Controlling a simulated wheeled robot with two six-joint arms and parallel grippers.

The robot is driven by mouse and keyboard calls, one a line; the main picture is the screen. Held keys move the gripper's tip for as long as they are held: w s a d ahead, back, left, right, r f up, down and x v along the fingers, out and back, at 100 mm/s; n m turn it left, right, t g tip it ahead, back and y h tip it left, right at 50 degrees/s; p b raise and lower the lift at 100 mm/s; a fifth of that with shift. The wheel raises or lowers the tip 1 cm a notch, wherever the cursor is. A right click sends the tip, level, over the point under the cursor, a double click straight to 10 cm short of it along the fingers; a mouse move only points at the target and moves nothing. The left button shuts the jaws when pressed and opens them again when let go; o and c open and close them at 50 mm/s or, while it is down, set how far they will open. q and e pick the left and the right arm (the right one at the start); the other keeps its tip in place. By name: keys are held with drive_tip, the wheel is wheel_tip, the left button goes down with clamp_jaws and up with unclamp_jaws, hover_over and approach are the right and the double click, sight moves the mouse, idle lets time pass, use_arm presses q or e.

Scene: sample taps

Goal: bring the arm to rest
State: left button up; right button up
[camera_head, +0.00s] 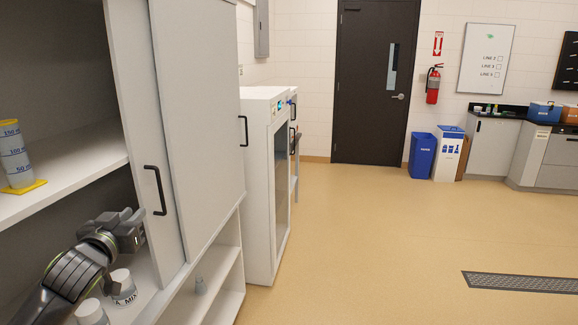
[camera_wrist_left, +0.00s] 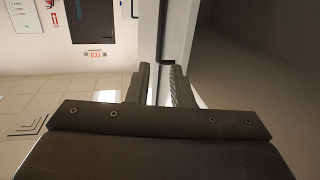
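My left gripper (camera_head: 130,228) is at the lower left of the head view, by the open part of a white cabinet, its fingers close to the edge of a sliding door (camera_head: 135,75). The black bar handle (camera_head: 156,190) of that door is just above and right of the fingers. In the left wrist view the two fingers of my left gripper (camera_wrist_left: 160,85) stand apart, with a gap and nothing held between them. A pale upright edge and a dark handle-like piece lie beyond the fingertips. My right gripper is in neither view.
A graduated cylinder (camera_head: 15,158) with a yellow base stands on the upper shelf. A white appliance (camera_head: 262,180) stands beyond. The floor (camera_head: 370,250) at right is clear.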

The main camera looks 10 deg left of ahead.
use_arm(q)
drive_tip(key=s+d+f+g, duration=0.25)
drive_tip(key=s+f, duration=0.35)
drive_tip(key=f, duration=0.4)
drive_tip(key=s+d+f+g, duration=0.1)
drive_tip(key=s+f+g, duration=0.2)
drive_tip(key=s+f, duration=0.5)
drive_tip(key=s+d+f+g, duration=0.35)
drive_tip(key=s+f, duration=0.45)
drive_tip(key=s, duration=0.3)
drive_tip(key=s+d+f+g, duration=0.3)
drive_tip(key=s+f+g, duration=0.3)
drive_tip(key=s, duration=0.6)
wheel_tip(320, 180, down, 26)
drive_tip(key=a+f, duration=0.1)
drive_tip(key=s+d+f+g+h, duration=0.1)
drive_tip(key=s+f, duration=1.3)
drive_tip(key=s, duration=0.1)
drive_tip(key=shift+s+f+m, duration=0.35)
drive_tip(key=shift+s+m, duration=0.05)
